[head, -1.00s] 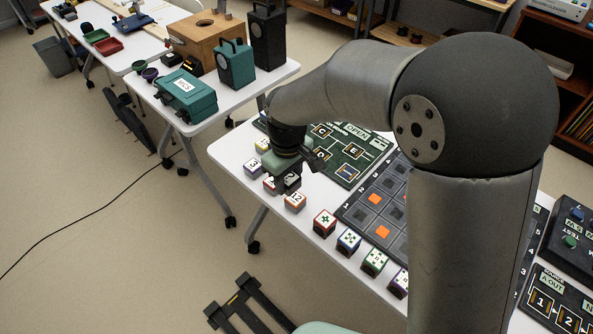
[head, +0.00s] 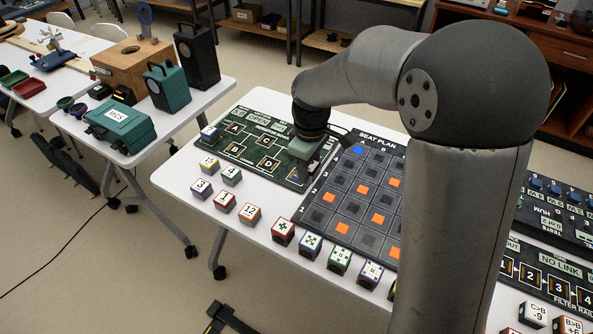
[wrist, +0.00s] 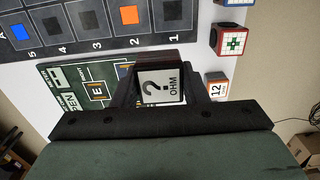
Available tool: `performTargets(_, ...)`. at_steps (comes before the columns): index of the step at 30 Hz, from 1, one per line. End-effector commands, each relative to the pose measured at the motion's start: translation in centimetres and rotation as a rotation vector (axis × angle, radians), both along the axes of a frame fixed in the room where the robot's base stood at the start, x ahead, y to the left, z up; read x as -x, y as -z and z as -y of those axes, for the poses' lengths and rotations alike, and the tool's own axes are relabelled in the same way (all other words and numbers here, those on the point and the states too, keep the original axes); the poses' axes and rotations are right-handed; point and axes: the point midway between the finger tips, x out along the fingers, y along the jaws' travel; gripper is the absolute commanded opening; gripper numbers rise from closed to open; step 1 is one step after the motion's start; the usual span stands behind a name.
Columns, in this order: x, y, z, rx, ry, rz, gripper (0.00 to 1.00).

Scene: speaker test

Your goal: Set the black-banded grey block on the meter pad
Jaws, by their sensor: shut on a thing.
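My gripper (head: 303,158) is over the lower right end of the green circuit board (head: 215,172), beside the seat-plan grid. In the wrist view my gripper (wrist: 160,92) is shut on a block (wrist: 161,86) whose white top face reads "? OHM". The board has boxes marked A, C, B and D, and another marked E shows in the wrist view. I cannot pick out the meter pad for certain; the arm and gripper cover part of the board. Contact below the block is hidden.
Loose number blocks, including 12 (head: 249,213) and 3 (head: 202,189), stand along the table's front edge. The seat-plan grid (head: 345,205) lies right of the board. A blue block (head: 210,133) stands at the board's left end. Patterned blocks, including a red one (head: 283,232), stand in front of the grid.

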Motion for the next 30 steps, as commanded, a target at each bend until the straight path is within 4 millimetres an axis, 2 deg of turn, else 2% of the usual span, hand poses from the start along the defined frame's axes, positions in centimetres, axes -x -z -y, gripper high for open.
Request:
performTargets(1,-1.3,0.6,-0.5,0.000,-0.001,-0.004,0.16)
performTargets(6,-5.2,2.7,-1.5,0.002,0.000,-0.003,0.16)
performTargets(12,-7.9,6.3,-2.3,0.002,0.000,-0.001,0.16)
performTargets(21,-9.4,8.2,-2.8,0.001,0.001,0.000,0.16)
performTargets(27,-9.4,10.9,-2.8,0.001,0.000,0.000,0.16)
performTargets(30,-9.4,11.2,-2.8,0.000,0.000,0.001,0.16)
